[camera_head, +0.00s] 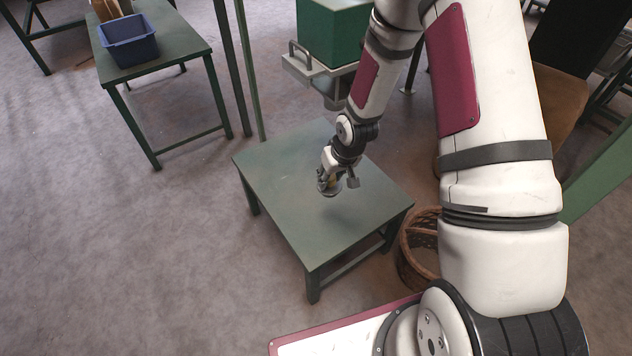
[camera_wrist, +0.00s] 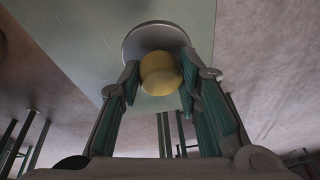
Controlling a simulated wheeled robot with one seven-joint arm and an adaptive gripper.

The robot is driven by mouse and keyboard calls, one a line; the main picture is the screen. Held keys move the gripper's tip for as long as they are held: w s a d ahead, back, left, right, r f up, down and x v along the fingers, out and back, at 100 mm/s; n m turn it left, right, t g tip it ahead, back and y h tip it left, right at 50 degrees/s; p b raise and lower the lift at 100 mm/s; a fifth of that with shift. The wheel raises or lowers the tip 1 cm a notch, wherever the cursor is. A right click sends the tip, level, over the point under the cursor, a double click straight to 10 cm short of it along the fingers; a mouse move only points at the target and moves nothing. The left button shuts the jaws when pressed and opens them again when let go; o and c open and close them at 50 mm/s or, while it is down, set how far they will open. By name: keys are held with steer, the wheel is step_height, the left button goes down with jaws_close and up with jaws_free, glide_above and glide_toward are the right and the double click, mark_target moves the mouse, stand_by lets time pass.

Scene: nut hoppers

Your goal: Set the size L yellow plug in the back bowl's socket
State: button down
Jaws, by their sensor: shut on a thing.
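My gripper (camera_head: 338,180) is low over the green table in the head view. In the wrist view its two fingers (camera_wrist: 159,82) are shut on a rounded yellow plug (camera_wrist: 160,72). A round grey disc (camera_wrist: 150,36) is right behind the plug; I cannot tell whether it belongs to the plug. The disc also shows under my fingers in the head view (camera_head: 327,189). I cannot tell whether it touches the table. The plug's size mark is not visible. I can make out no back bowl or socket in either view.
The low green table (camera_head: 310,220) is otherwise bare. A blue bin (camera_head: 128,42) stands on another green table at upper left. A green box-like unit with a grey tray (camera_head: 312,72) stands behind the low table. A wicker basket (camera_head: 412,270) is on the floor at its right.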

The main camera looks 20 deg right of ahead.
steer(key=w+d+f+m+h+b, duration=0.1)
steer(key=w+d+f+m+b, duration=0.15)
steer(key=f+m+b, duration=0.55)
steer(key=w+d+f+m+h+b, duration=0.2)
steer(key=w+f+m+b, duration=0.1)
steer(key=f+b, duration=0.5)
steer(key=s+a+r+n+p, duration=0.2)
steer(key=s+a+n, duration=0.2)
steer(key=a, duration=0.2)
steer(key=b, duration=0.5)
glide_above(309, 190)
steer(key=shift+f, duration=2.75)
steer(key=shift+f, duration=0.1)
steer(key=c, duration=1.4)
jaws_free()
steer(key=shift+o, duration=1)
